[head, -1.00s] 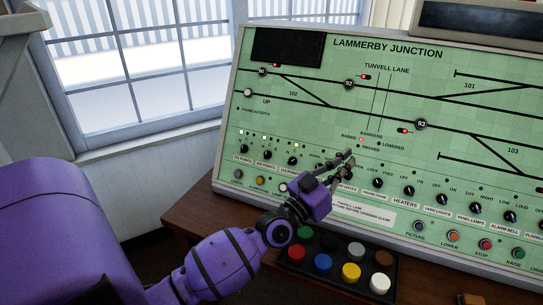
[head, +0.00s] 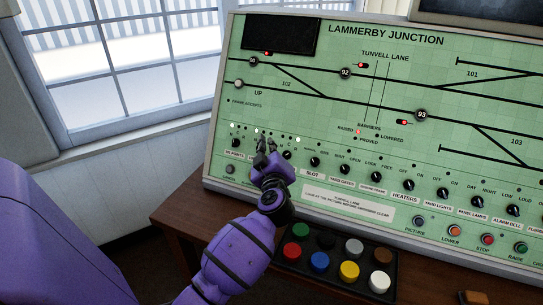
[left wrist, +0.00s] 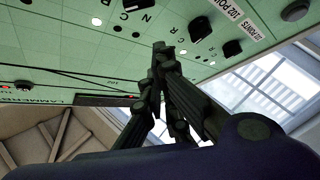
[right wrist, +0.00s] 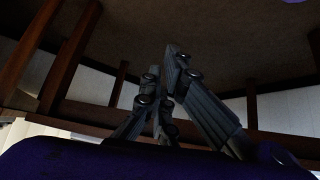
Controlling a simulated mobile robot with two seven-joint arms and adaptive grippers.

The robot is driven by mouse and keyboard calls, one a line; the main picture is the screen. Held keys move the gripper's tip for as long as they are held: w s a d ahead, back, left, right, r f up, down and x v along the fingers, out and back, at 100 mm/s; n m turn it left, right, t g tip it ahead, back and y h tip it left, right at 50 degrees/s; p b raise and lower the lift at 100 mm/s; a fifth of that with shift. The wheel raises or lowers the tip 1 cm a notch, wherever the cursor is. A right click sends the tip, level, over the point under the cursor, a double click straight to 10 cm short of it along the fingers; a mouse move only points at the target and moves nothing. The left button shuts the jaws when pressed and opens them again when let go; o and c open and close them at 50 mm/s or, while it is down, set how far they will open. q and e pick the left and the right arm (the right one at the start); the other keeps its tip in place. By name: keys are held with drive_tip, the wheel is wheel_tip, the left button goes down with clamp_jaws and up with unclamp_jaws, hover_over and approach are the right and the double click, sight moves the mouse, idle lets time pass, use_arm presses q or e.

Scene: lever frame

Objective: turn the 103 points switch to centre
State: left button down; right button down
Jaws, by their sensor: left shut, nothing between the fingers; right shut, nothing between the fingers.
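The 103 points switch (head: 287,155) is a black knob in the lower left row of the green panel (head: 330,100). It also shows at the top edge of the left wrist view (left wrist: 138,4), partly cut off, with letters N, C and R beside it. Its pointer direction is too small to tell. A white lamp (left wrist: 97,21) near its R is lit. My left gripper (head: 266,143) is shut and empty, just left of this knob, hiding the 102 points area. I cannot tell whether it touches the panel. My right gripper (right wrist: 160,75) is shut and empty, seen only in the right wrist view.
The 101 points knob (head: 235,143) is left of my left gripper, and the slot knob (head: 315,161) is right of it. A black tray (head: 285,254) of coloured buttons stands on the brown desk (head: 185,228). Dark wooden beams (right wrist: 75,50) surround my right gripper.

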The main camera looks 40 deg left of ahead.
sight(286, 155)
use_arm(q)
drive_tip(key=shift+w+d+f+b, duration=0.25)
drive_tip(key=shift+w+f+b, duration=0.05)
drive_tip(key=shift+w+f, duration=0.3)
drive_tip(key=shift+w+d+f+b, duration=0.2)
drive_tip(key=shift+w+f+b, duration=0.1)
drive_tip(key=shift+w+f, duration=0.25)
use_arm(e)
drive_tip(key=shift+w+a+f, duration=0.15)
drive_tip(key=shift+w+f, duration=0.1)
drive_tip(key=shift+f, duration=0.35)
use_arm(q)
drive_tip(key=shift+d+f, duration=0.1)
use_arm(e)
drive_tip(key=shift+s+r, duration=0.1)
